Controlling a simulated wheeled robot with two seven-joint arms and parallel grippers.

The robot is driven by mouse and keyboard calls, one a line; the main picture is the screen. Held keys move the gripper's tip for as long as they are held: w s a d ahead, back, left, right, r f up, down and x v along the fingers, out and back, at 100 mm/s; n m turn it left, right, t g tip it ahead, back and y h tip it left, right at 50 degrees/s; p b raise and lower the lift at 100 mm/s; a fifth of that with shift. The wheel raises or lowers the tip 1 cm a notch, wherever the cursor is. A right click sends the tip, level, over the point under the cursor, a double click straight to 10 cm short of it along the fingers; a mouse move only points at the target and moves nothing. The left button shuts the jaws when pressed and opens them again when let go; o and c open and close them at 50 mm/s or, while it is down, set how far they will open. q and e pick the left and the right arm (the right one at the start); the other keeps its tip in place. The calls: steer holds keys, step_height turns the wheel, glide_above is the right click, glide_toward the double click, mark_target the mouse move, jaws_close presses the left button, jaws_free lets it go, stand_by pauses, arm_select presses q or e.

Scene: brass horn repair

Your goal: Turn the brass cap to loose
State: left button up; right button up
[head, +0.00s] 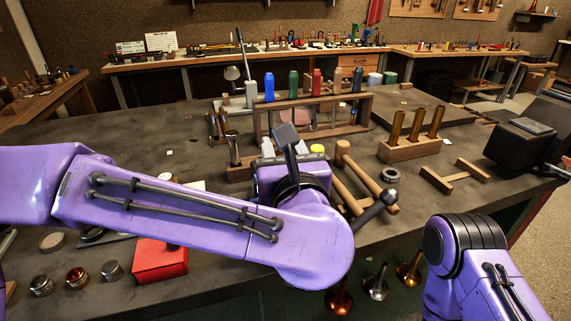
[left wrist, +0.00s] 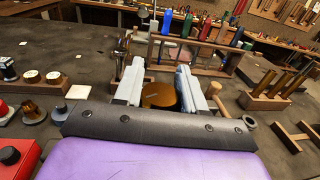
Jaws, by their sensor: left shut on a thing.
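The brass cap (left wrist: 159,96) shows in the left wrist view as a round brown-gold disc between the two grey fingers of my left gripper (left wrist: 159,86). The fingers stand on either side of it, and the gripper is shut on it. The lower edge of the cap is hidden behind the dark gripper body. In the head view my left forearm and wrist cover the cap, so I cannot see it there. The cap's turn angle cannot be read. My right arm enters at the lower right of the head view, and its gripper is out of frame.
Behind the left gripper stands a wooden tool rack (head: 314,98) with coloured handles. Mallets (head: 372,180) lie just right of it, and a block with brass tubes (head: 410,150) stands farther right. A red box (head: 160,260) sits at front left. Bench space (head: 90,150) at left is mostly clear.

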arm_select(q)
steer(key=n+g+y+b, duration=0.1)
steer(key=y, duration=0.1)
steer(key=n+y+b, duration=0.1)
steer(key=n+y, duration=0.1)
steer(key=y, duration=0.1)
steer(key=shift+s+a+f+n+g+b, duration=0.1)
steer(key=shift+a+n+g+b, duration=0.1)
steer(key=shift+n+g+b, duration=0.15)
steer(key=n+g+y+b, duration=0.1)
steer(key=n+g+y, duration=0.1)
steer(key=y, duration=0.1)
steer(key=shift+s+a, duration=0.1)
steer(key=shift+a, duration=0.05)
steer(key=shift+a+n+g+y, duration=0.15)
steer(key=shift+n+g+y, duration=0.8)
steer(key=shift+g+y, duration=0.15)
steer(key=shift+s+n+g+y+b, duration=0.1)
steer(key=shift+n+g+y+b, duration=0.2)
steer(key=shift+g, duration=0.05)
steer(key=o, duration=1)
steer(key=shift+a, duration=0.1)
steer(key=shift+r, duration=0.2)
